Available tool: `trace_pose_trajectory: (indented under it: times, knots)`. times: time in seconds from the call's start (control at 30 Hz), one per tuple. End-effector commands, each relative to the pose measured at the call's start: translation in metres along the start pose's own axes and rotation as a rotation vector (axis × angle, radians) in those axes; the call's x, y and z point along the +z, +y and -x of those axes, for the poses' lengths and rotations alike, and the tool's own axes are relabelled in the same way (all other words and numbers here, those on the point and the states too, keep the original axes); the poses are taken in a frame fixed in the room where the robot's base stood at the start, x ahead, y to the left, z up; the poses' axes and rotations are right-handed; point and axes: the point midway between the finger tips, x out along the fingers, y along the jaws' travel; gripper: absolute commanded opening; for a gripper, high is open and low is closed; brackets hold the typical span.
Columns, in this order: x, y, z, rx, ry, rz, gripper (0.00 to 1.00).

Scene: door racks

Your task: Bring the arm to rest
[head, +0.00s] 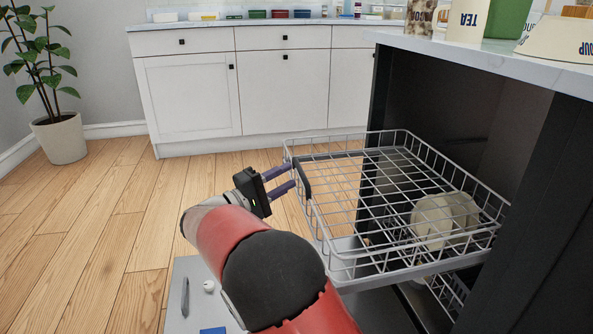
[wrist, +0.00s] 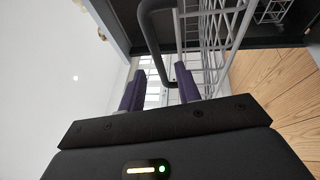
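My gripper (head: 288,175) is at the left front end of the pulled-out upper wire rack (head: 345,262). Its two purple fingers are apart, with a clear gap between them. In the wrist view, my gripper (wrist: 158,82) shows both fingers spread. The rack's black handle (head: 304,178) is just beyond the fingertips; it also shows as a bent black bar in the wrist view (wrist: 150,32). I cannot tell whether a finger touches it. My arm reaches forward from the bottom of the head view.
The dark dishwasher housing (head: 545,190) and a counter (head: 480,58) with cups stand at the right. White cabinets (head: 190,97) are behind; a potted plant (head: 60,137) is at far left. The left floor is clear.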

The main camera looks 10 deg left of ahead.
Motion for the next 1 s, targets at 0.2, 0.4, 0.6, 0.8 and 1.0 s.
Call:
trace_pose_trajectory:
  times: [0.2, 0.4, 0.6, 0.8, 1.0]
  knots:
    - [0.0, 0.0, 0.01, 0.001, -0.001, 0.0, 0.33]
    - [0.0, 0.0, 0.01, 0.001, -0.001, 0.0, 0.33]
    - [0.002, 0.026, 0.005, 0.001, -0.001, 0.0, 0.33]
    - [0.004, 0.058, -0.001, 0.001, -0.001, 0.001, 0.33]
    - [0.006, 0.079, -0.005, 0.001, -0.001, 0.001, 0.33]
